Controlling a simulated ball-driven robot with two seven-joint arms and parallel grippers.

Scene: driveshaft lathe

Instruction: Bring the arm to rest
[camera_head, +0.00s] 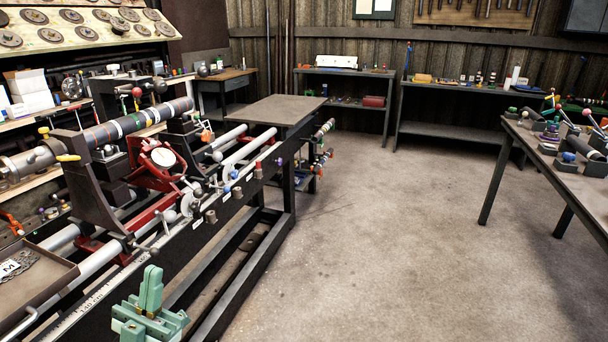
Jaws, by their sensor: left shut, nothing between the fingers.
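My left gripper (150,290) shows at the bottom, left of centre, as a pale green shape with its fingers pointing up. It is shut and nothing shows between the fingers. It stands in front of the lathe bench's near rail, apart from the parts on it as far as I can see. The rest of my left arm is out of the picture. My right gripper is not in view. The driveshaft (128,124), a dark tube with coloured bands, lies across the supports of the lathe at the left.
A tray (58,284) with a chain stands at the lower left. A red clamp with a round dial (163,157) sits under the shaft. A table with tools (592,188) stands at the right, and shelves (455,118) line the back wall. The middle floor is clear.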

